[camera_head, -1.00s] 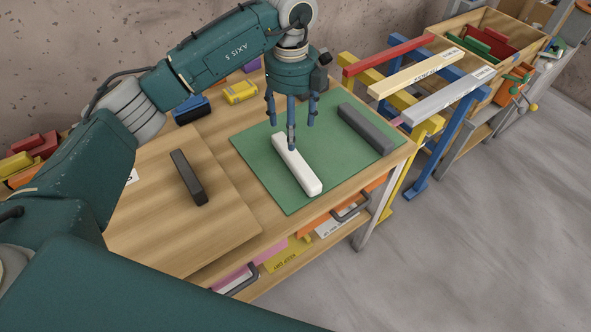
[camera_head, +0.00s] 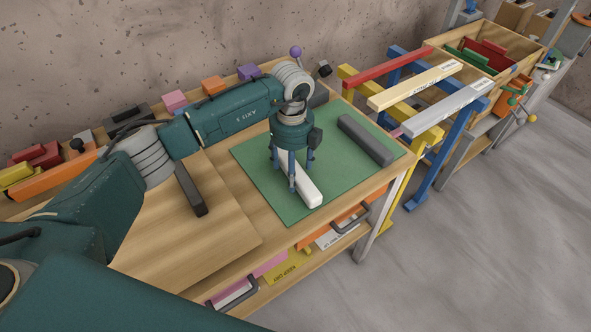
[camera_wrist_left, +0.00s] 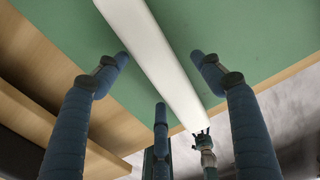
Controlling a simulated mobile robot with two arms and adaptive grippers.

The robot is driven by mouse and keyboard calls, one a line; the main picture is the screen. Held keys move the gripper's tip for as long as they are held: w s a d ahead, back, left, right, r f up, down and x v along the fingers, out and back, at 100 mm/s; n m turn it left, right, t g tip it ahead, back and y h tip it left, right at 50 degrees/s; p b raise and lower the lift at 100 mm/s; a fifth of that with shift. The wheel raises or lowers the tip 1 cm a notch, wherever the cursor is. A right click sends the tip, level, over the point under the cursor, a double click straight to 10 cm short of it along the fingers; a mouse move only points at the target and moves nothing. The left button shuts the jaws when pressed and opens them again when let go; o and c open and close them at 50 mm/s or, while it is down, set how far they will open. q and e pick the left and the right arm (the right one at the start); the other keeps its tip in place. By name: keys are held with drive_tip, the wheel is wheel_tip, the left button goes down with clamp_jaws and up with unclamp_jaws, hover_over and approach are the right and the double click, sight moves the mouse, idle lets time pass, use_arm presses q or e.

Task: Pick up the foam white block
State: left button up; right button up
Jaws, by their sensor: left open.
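The white foam block (camera_head: 308,192) lies on the green mat (camera_head: 250,163) on the wooden workbench. My left gripper (camera_head: 292,182) points down right over the block, with its fingers around it and partly hiding its far part. In the left wrist view the white block (camera_wrist_left: 160,62) runs diagonally between the spread blue fingers of my left gripper (camera_wrist_left: 165,85). The fingers are open, and I see no finger closed on the block. I cannot tell the exact height of the fingertips above the mat. My right gripper is not in the head view.
A dark grey block (camera_head: 366,139) lies on the mat to the right. A dark bar (camera_head: 190,190) lies on the wooden board (camera_head: 185,245) to the left. Beams on coloured trestles (camera_head: 420,190) stand right of the bench. Small coloured blocks line the back wall.

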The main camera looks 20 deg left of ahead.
use_arm(q)
drive_tip(key=shift+f, duration=0.6)
drive_tip(key=c, duration=1.1)
drive_tip(key=shift+r, duration=0.1)
